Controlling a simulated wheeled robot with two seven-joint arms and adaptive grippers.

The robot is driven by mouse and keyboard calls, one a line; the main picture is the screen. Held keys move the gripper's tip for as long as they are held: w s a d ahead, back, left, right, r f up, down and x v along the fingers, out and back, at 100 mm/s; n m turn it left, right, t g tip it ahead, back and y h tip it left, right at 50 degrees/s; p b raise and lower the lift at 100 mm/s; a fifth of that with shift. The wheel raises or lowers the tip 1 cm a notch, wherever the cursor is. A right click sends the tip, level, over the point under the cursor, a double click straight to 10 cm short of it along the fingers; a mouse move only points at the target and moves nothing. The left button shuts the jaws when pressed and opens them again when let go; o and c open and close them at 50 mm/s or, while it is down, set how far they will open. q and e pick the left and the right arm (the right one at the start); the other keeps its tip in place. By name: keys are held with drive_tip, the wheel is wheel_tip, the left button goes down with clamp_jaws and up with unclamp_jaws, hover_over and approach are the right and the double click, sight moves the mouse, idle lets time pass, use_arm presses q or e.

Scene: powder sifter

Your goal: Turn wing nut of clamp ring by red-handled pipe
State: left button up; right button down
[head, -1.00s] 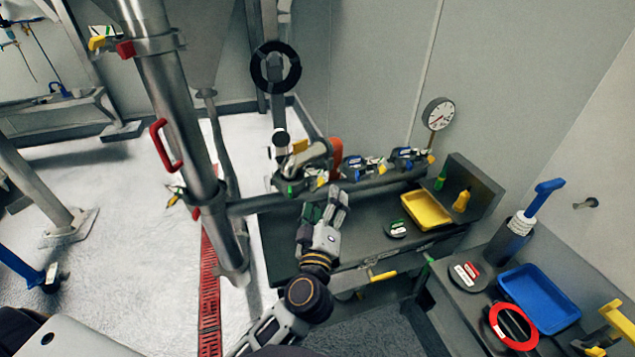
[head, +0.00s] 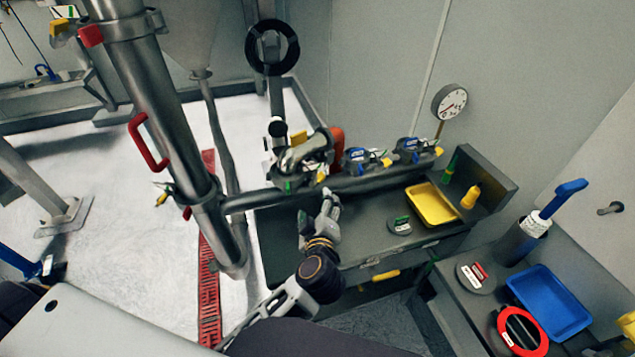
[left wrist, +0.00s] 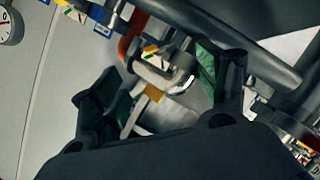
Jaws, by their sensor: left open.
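The steel pipe (head: 165,95) carries a red handle (head: 148,143) and stands on the left. A clamp ring (head: 125,27) with a red tab sits above the handle. A lower clamp (head: 205,195) has small yellow and green parts (head: 164,193) at its left; I cannot make out a wing nut's shape there. My left gripper (head: 322,208) is right of this pipe, over the dark bench and just below the horizontal pipe. In the left wrist view it is open (left wrist: 162,88), with a metal fitting (left wrist: 158,75) showing beyond and between its fingers. My right gripper is not in view.
The horizontal pipe (head: 360,184) runs above the bench, with blue-labelled clamps (head: 365,160) and a gauge (head: 449,102) behind. A yellow tray (head: 433,205) and a blue tray (head: 550,302) lie right. A black handwheel (head: 272,47) stands behind.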

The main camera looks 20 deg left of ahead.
sight(318, 183)
use_arm(q)
drive_tip(key=shift+p+x, duration=0.85)
drive_tip(key=shift+x, duration=6.15)
drive_tip(key=c, duration=1)
drive_tip(key=shift+c, duration=0.2)
